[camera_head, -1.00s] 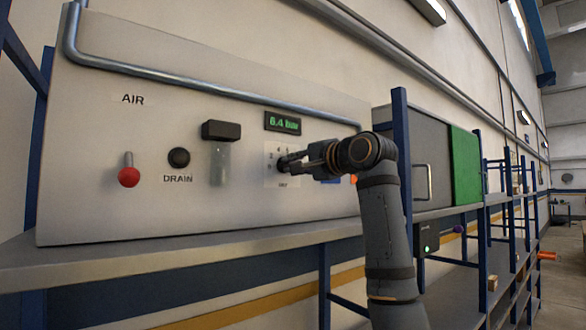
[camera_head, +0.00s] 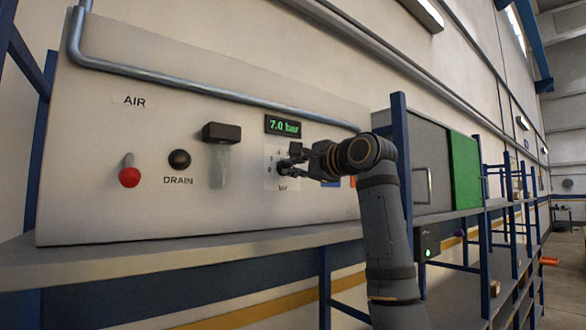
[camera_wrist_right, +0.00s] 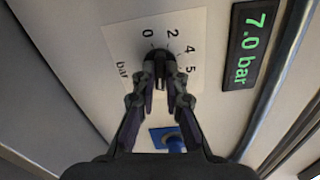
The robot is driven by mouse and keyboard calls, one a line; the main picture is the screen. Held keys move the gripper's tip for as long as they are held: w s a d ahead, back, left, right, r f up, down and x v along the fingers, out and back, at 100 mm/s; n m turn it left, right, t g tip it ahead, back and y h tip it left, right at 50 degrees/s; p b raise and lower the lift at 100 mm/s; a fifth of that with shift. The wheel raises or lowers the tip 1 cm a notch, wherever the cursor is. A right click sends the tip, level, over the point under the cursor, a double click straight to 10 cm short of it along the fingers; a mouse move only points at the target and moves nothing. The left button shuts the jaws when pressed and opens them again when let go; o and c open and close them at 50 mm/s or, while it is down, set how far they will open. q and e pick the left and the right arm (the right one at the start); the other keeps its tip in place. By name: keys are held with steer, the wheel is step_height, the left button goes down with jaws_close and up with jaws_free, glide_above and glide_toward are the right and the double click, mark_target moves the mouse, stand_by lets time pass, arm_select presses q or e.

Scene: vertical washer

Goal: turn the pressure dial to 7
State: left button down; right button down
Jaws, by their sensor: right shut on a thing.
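The pressure dial (camera_wrist_right: 159,64) is a dark knob on a white scale plate (camera_head: 272,180) marked with numbers and "bar". My right gripper (camera_wrist_right: 160,75) is shut on the dial, with one finger on each side of it; in the head view the gripper (camera_head: 290,164) reaches the dial from the right and hides part of the scale. The green display (camera_head: 283,125) above the dial reads 7.0 bar, and it reads the same in the right wrist view (camera_wrist_right: 250,50). My left gripper is not in view.
The panel (camera_head: 100,150) also carries a red-tipped lever (camera_head: 129,175), a black DRAIN knob (camera_head: 179,159) and a clear filter bowl (camera_head: 219,165). A blue part (camera_wrist_right: 173,141) sits close to my right gripper. A metal pipe (camera_head: 200,91) runs above the display.

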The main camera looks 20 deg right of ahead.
steer(key=shift+w+f, duration=0.1)
steer(key=shift+f, duration=0.15)
steer(key=c, duration=1.4)
jaws_free()
steer(key=shift+r, duration=0.1)
steer(key=v, duration=1.2)
